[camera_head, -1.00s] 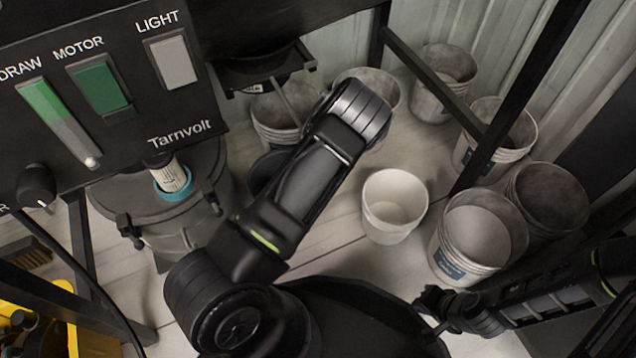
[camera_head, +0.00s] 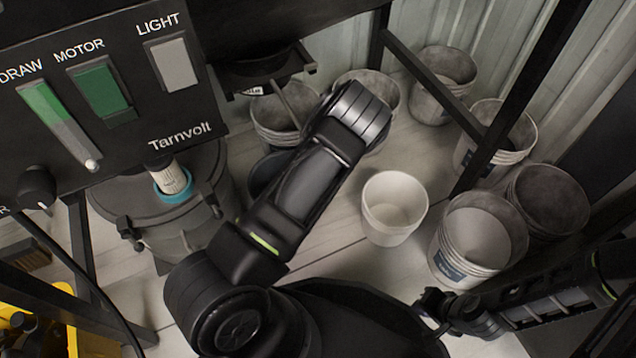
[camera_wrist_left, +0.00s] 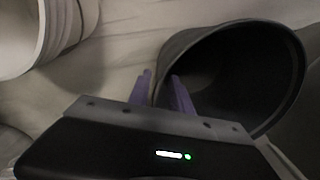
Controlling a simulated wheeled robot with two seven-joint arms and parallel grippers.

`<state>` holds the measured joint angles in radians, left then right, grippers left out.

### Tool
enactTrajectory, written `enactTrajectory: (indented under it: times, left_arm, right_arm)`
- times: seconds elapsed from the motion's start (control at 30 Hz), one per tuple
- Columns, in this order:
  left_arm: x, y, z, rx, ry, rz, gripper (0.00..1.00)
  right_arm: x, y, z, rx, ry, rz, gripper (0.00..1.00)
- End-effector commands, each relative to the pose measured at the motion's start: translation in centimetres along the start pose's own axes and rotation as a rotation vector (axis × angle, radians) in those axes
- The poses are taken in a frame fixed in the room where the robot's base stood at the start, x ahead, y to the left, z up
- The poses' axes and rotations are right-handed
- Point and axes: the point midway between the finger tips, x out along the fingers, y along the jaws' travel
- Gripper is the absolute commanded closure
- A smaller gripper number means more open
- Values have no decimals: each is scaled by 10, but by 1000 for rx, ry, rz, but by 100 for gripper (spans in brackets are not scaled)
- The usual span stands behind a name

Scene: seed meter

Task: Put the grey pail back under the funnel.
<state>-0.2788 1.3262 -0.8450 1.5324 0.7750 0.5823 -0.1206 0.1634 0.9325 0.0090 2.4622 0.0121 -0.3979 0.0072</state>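The dark grey pail (camera_head: 264,174) stands on the floor below the funnel's left front, mostly hidden behind my left arm in the head view. In the left wrist view the grey pail (camera_wrist_left: 245,75) shows its open mouth. My left gripper (camera_wrist_left: 161,82) is at its rim, one finger outside the wall and one inside, with a gap visible between them. The left fingers are hidden in the head view. The black funnel (camera_head: 262,72) hangs under the machine. My right gripper (camera_head: 432,308) is at the lower right, away from the pail; its fingers are unclear.
A white pail (camera_head: 393,208) stands right of my left arm. Several dirty white buckets (camera_head: 480,240) stand at the right and back. A dark frame post (camera_head: 510,105) rises there. The control panel (camera_head: 110,90) and a lidded drum (camera_head: 165,220) are left. A yellow crate (camera_head: 62,335) is lower left.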

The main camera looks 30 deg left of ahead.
Motion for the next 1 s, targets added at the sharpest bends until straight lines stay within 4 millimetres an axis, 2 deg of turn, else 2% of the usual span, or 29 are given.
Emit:
enactTrajectory:
  times: [0.17, 0.5, 0.6, 0.73, 1.0]
  left_arm:
    - [-24, 1, -1, 2, 2, 2, 75]
    - [-94, 0, 0, 0, 1, 1, 75]
    - [-108, 0, 0, 0, 1, 0, 75]
    - [-119, 0, 0, 0, -1, -1, 75]
    - [-120, 0, 0, 0, -1, -1, 75]
  right_arm:
    - [-10, -4, 1, -1, -1, 1, 100]
    - [-39, -13, 3, -3, -14, 2, 100]
    - [-45, -14, 3, -3, -17, 2, 100]
    - [-48, -15, 4, -4, -20, 2, 100]
    - [-48, -15, 4, -4, -21, 2, 100]
